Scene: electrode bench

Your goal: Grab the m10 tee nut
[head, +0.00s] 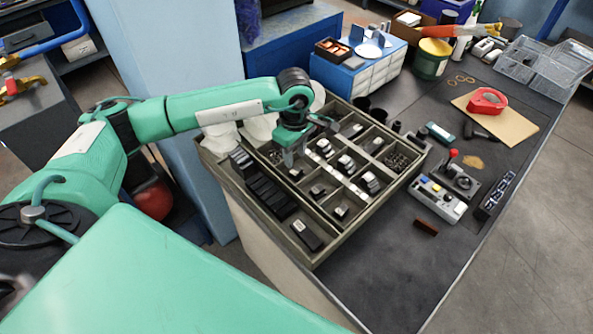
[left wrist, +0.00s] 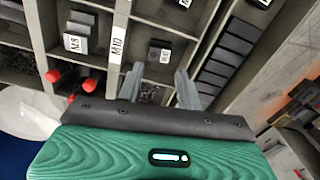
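The parts tray (head: 318,262) is divided into compartments holding dark blocks with white labels. My left gripper (head: 289,158) is over its far left part, pointing down. In the left wrist view the left gripper (left wrist: 160,78) is open, its two grey fingers apart with nothing held between them. An "M10" label (left wrist: 117,42) sits on a divider left of the fingers. A dark block with a white label (left wrist: 160,50) lies in the compartment just beyond the fingertips; I cannot tell whether it is the M10 tee nut. My right gripper is not in view.
A row of black blocks (head: 262,188) fills the tray's left side. Dividers and tray walls stand close around the fingers. The mat front of the box is mostly clear.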

